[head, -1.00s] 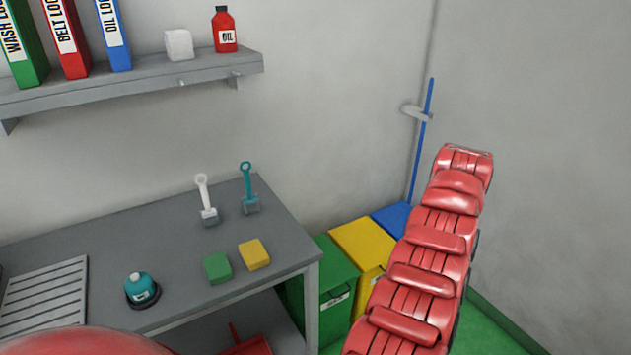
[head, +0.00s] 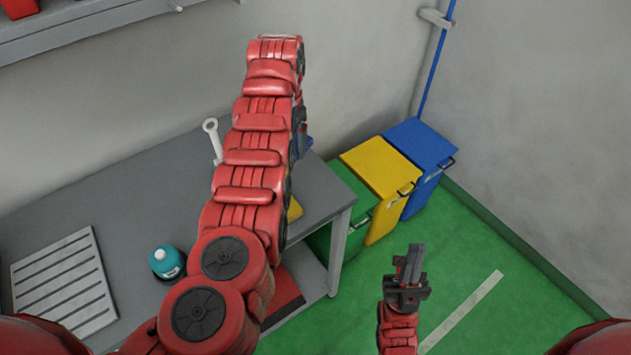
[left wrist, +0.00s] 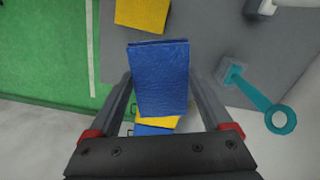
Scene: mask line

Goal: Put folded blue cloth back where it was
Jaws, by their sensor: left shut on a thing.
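The folded blue cloth (left wrist: 160,78) is held between the two fingers of my left gripper (left wrist: 160,82), seen in the left wrist view above the grey table. In the head view my left arm reaches up over the table, and its gripper is mostly hidden behind the arm; a small blue patch (head: 308,143) shows beside it. A yellow folded cloth (left wrist: 143,12) lies on the table, and its edge shows in the head view (head: 295,210). The green cloth is hidden behind my arm. My right gripper (head: 415,258) is shut and empty, over the green floor.
Open floor (head: 500,260) lies at right.

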